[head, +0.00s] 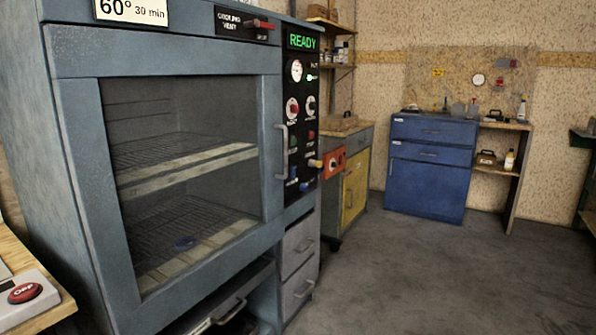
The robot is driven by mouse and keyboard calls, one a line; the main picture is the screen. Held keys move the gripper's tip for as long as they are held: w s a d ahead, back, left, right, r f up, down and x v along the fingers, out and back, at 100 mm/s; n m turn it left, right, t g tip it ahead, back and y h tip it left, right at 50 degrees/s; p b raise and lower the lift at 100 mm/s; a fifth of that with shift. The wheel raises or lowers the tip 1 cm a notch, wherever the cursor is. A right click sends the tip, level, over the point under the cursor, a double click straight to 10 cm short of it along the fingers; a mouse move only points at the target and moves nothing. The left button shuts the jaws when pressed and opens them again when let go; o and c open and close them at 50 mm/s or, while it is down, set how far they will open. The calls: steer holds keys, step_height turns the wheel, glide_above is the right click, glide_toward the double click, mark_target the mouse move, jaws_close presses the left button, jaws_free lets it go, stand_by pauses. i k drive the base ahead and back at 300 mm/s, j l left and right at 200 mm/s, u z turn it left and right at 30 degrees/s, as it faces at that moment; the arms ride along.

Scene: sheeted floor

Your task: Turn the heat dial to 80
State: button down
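A tall blue-grey oven cabinet (160,50) fills the left of the head view. Its narrow black control panel (302,140) runs down the right of the door, under a green lit READY display (302,41). The panel has a round white gauge (296,70), a red-centred dial (292,108) and a second dial (311,105). Their labels and settings are too small to read, so I cannot tell which is the heat dial. A sign on top (130,10) reads 60°, 30 min. My gripper is not in view.
The oven door (75,160) is shut, with a vertical handle (281,150). A red OFF button (25,292) sits at lower left. Grey drawers (299,240) stand below the panel. A blue cabinet (430,185) stands at the back. The floor (440,270) at right is clear.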

mark_target(293, 109)
steer(key=i+z, duration=0.25)
steer(key=i, duration=0.2)
steer(key=i+z, duration=0.2)
steer(key=i, duration=0.25)
steer(key=i+j+z, duration=0.25)
steer(key=i, duration=0.2)
steer(key=i+j+z, duration=0.2)
steer(key=i, duration=0.25)
